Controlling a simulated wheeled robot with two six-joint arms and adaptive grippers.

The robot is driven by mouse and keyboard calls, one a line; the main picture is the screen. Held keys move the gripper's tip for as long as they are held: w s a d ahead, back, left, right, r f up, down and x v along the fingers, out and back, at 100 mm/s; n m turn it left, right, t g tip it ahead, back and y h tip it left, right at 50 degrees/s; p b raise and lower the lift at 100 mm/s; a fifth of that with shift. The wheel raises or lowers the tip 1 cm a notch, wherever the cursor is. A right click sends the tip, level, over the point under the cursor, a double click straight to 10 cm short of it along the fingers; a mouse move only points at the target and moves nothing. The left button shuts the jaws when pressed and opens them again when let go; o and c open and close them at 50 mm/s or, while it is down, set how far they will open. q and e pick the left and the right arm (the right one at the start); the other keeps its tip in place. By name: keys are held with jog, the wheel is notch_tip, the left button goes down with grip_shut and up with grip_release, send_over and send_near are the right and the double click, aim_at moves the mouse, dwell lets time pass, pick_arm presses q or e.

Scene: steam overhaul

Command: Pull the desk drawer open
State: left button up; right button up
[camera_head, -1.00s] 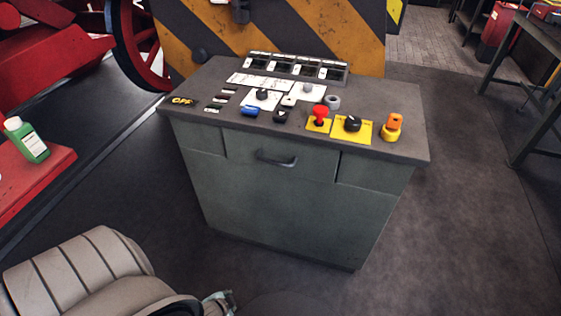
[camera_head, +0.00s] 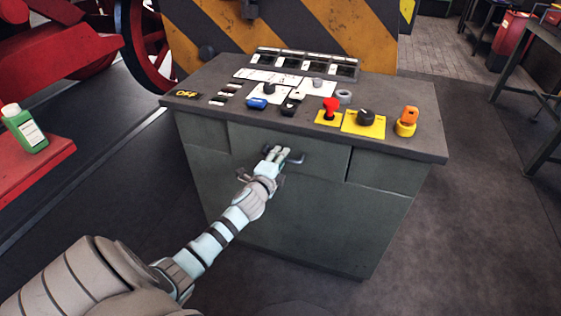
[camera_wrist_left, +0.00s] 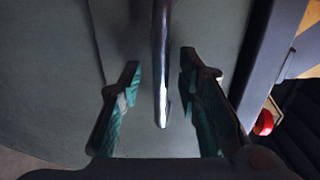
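The grey-green control desk (camera_head: 300,200) stands in the middle of the head view. Its drawer (camera_head: 325,166) has a dark bar handle (camera_head: 293,160) on the front and looks closed. My left gripper (camera_head: 277,152) is at the left part of the handle. In the left wrist view the handle (camera_wrist_left: 161,60) runs between the two fingers of the left gripper (camera_wrist_left: 160,95). The fingers are open, with a gap to the handle on both sides. My right gripper is not in view.
The desk top carries a red button (camera_head: 330,107), black knobs and an orange-yellow switch (camera_head: 406,121). A green bottle (camera_head: 25,130) stands on a red surface at the left. The floor to the right of the desk is clear.

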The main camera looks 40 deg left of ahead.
pick_arm(q)
jog(key=shift+w+a, duration=0.2)
jog(key=shift+w, duration=0.25)
grip_shut()
jog(key=shift+f, duration=0.1)
